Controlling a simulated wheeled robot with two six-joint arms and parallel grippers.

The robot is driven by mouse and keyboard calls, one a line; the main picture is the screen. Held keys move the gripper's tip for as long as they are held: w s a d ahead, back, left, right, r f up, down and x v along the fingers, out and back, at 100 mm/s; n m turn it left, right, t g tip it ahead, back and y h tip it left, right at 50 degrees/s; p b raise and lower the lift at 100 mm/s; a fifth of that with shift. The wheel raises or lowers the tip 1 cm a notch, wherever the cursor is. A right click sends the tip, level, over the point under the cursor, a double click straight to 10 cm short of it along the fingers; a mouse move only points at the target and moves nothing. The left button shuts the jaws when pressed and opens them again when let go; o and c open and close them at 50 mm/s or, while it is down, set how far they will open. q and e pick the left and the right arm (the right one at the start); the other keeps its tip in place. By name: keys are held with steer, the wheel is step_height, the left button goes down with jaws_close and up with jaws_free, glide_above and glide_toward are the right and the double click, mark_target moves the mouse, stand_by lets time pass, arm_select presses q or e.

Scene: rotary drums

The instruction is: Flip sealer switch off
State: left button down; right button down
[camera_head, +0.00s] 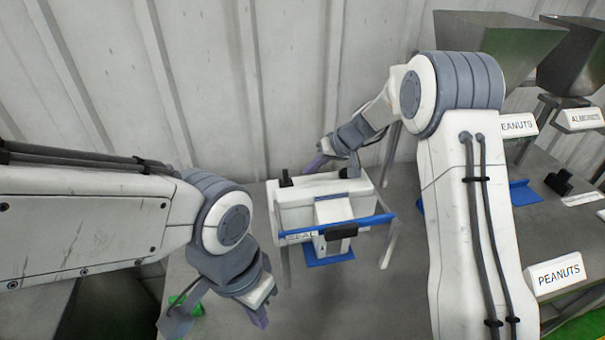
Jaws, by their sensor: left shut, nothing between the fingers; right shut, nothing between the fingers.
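The sealer (300,216) is a white box with a blue bar (365,224) and a black handle (341,231) across its front. It stands on the grey table in the middle of the view. A small black upright part (286,178), possibly the switch, sits on its top left; its setting is too small to tell. My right gripper (316,164) is shut and empty, above the back of the sealer and right of that black part. My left gripper (261,318) is shut and empty over the table, in front and left of the sealer.
A green object (186,304) lies at the table's left, partly behind my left gripper. Metal hoppers (497,38), labels reading PEANUTS (557,275) and ALMONDS (581,118), and a dark object (559,182) are at the right. A corrugated wall (215,80) stands behind.

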steer(key=b+v, duration=0.2)
steer(key=v, duration=0.8)
steer(key=s+a+n+g+h, duration=0.1)
steer(key=s+a+g, duration=0.1)
steer(key=s+a, duration=0.5)
steer(key=s+a+n+g+h, duration=0.1)
steer(key=s+a, duration=0.3)
steer(key=s, duration=0.7)
steer(key=s+d+f+n+h, duration=0.1)
steer(key=s+f, duration=0.1)
steer(key=s, duration=0.8)
steer(key=s+d+f+n+h, duration=0.1)
steer(key=s+d+f+h, duration=0.1)
steer(key=s, duration=0.7)
steer(key=shift+s+f+n+g, duration=0.3)
steer(key=shift+s+f+g, duration=0.05)
steer(key=shift+g, duration=0.05)
steer(key=shift+d, duration=0.1)
